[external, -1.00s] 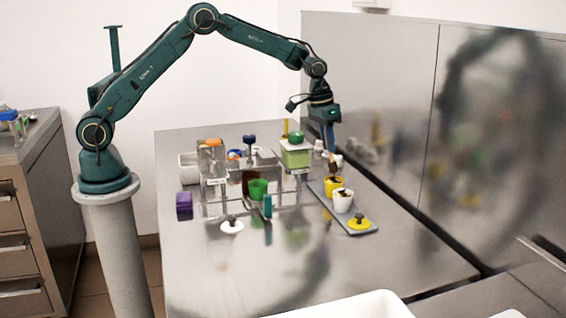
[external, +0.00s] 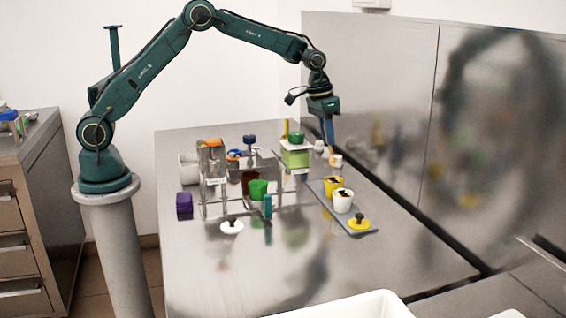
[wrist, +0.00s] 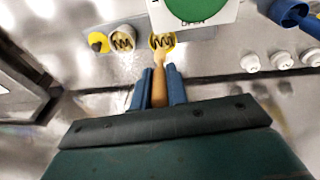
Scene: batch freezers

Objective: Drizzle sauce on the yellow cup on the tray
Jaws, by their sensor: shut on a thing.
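My gripper (external: 328,122) is shut on an upright tan tool (wrist: 158,88) with a pale end, held between blue fingers. The yellow cup (external: 331,190) stands on the grey tray (external: 366,233) and also shows in the wrist view (wrist: 154,49). A dark zigzag of sauce (wrist: 163,41) lies on its top. The tool's end overlaps the cup's near edge in the wrist view; in the external view it is above and behind the cup. A white cup (external: 341,203) with a dark zigzag top stands beside the yellow one on the tray.
A yellow lid-like piece with a dark knob (external: 359,224) is at the tray's front end. A clear rack with a green cup (external: 258,188) and a green-topped box (external: 296,157) are left of the tray. A metal wall panel (external: 368,90) rises behind.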

